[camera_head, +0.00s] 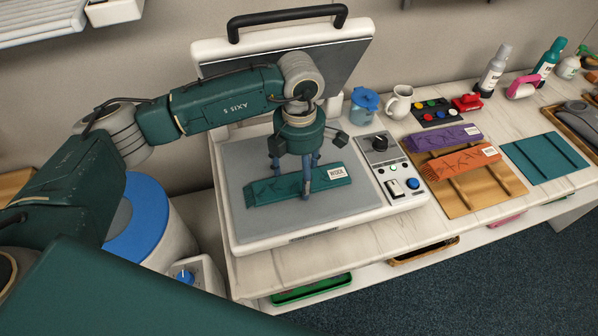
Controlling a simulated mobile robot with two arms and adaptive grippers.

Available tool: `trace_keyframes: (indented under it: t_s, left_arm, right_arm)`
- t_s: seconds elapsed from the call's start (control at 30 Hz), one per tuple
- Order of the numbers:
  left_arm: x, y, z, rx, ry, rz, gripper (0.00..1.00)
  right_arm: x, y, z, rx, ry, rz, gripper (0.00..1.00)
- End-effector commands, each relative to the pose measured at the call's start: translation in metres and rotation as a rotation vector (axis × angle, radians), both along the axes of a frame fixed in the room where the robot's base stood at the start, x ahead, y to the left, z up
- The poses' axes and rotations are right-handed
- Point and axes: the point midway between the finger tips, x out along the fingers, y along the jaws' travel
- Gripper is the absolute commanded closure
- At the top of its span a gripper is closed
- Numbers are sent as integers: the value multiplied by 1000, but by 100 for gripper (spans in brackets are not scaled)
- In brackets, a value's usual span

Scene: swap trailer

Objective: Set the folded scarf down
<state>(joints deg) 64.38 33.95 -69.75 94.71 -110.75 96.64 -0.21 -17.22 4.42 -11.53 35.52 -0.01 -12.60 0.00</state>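A folded teal scarf (265,190) with a white label reading WOOL lies flat at the grey plate (245,221) of the open press. I cannot tell whether it rests fully on the plate or is just above it. My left gripper (296,178) points down over the middle of the scarf. Its fingers straddle the scarf and appear to press on its near and far edges. A finger hides part of the scarf's middle. My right gripper is not in view.
The press's raised lid (345,55) stands behind my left gripper. A control panel (402,180) is to its right. Purple (440,138) and orange (461,160) folded scarves are at a wooden rack (485,190). A teal slatted board (545,156) is bare. A blue-lidded bin (150,220) stands left.

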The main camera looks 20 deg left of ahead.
Motion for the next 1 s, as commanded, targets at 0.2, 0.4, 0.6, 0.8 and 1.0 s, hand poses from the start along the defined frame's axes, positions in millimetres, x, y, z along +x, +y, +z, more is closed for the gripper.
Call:
trace_keyframes:
  t_s: [0.2,0.4,0.6,0.8,1.0]
  left_arm:
    - [0,0,1,0,0,0,14]
    - [0,0,5,0,0,0,14]
    - [2,0,31,-1,-6,1,14]
    - [2,0,63,-2,-5,0,14]
    - [0,0,78,0,-1,0,14]
  right_arm:
    - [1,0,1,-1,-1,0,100]
    - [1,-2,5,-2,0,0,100]
    - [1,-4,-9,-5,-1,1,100]
    - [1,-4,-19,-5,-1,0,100]
    - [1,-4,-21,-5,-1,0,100]
